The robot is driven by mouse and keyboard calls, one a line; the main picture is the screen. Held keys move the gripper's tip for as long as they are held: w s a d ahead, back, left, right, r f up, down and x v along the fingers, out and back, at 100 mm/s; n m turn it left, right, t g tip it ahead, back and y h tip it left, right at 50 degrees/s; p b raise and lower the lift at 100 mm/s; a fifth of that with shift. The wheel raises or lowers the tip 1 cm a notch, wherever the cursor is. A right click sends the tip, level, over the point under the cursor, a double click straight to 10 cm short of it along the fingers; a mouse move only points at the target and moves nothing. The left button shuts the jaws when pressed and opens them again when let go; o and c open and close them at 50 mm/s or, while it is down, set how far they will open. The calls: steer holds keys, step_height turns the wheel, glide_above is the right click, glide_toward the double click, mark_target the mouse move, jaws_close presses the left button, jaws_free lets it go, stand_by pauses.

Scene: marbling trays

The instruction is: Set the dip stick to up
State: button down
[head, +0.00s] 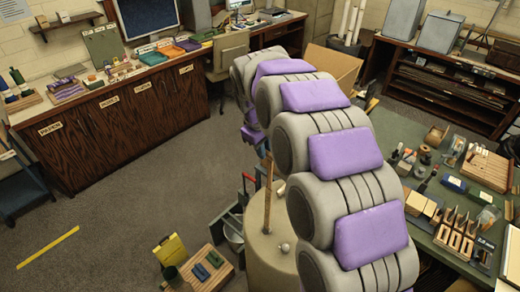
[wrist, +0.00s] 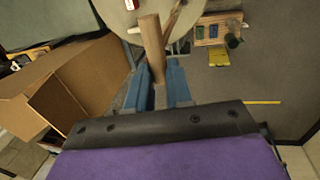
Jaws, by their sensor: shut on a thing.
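The dip stick, a tan wooden stick (head: 268,188), stands about upright over a round beige drum top (head: 262,250) in the head view. In the wrist view the stick (wrist: 152,38) runs between the two blue fingers of my gripper (wrist: 158,88), which is shut on it. The stick's far end lies over the round top (wrist: 118,12), with a dark narrow strip beside it. I cannot tell how deep its lower end goes.
An open cardboard box (wrist: 75,85) is close on the left in the wrist view. A wooden tray with bottles (head: 207,268) and a yellow object (head: 170,249) are on the floor. A green-topped workbench (head: 415,130) with tools is on the right.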

steer(key=shift+s+d+f, duration=0.1)
steer(key=shift+d, duration=0.05)
steer(key=c, duration=1.4)
jaws_free()
steer(key=shift+c, duration=0.2)
steer(key=shift+o, duration=1.4)
steer(key=shift+s+d+r, duration=0.2)
steer(key=shift+s+d, duration=0.05)
steer(key=shift+d, duration=0.05)
steer(key=shift+o, duration=0.7)
steer(key=shift+w+d, duration=0.1)
steer(key=shift+w+f, duration=0.15)
steer(key=shift+w, duration=0.05)
steer(key=shift+a+r, duration=0.3)
steer(key=shift+a, duration=0.2)
step_height(320, 180, up, 16)
steer(key=s+a, duration=0.1)
steer(key=s, duration=0.1)
steer(key=shift+s+a+r, duration=0.15)
steer(key=shift+s+r, duration=0.05)
steer(key=shift+s, duration=0.05)
